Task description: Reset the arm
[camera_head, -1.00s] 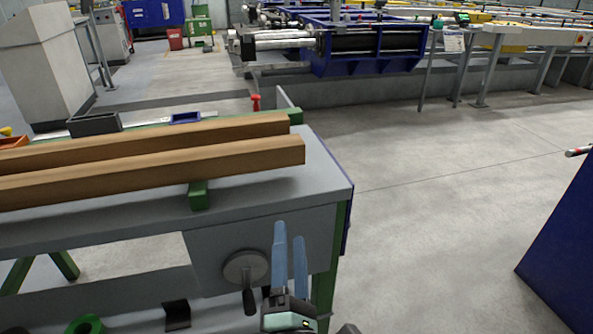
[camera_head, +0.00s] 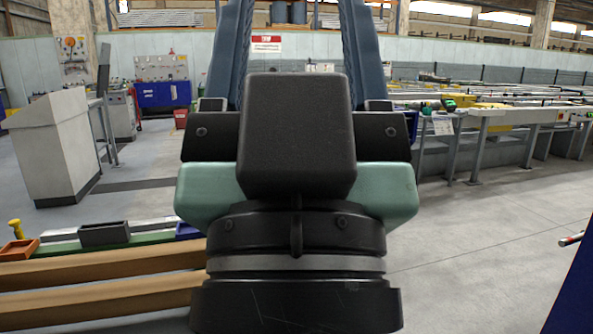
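My gripper (camera_head: 297,8) fills the middle of the head view, very close to the camera and pointing up. Its two blue fingers stand well apart, with the background showing between them, so it is open and empty. The fingertips run out of the top of the picture. The dark and green gripper body hides the centre of the scene behind it.
Two wooden beams (camera_head: 95,268) lie on the table at the lower left, with a dark grey bin (camera_head: 104,234) and an orange bin (camera_head: 19,250) behind them. A grey cabinet (camera_head: 50,150) stands farther back. Open floor (camera_head: 480,240) lies to the right, with a blue panel (camera_head: 577,290) at the edge.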

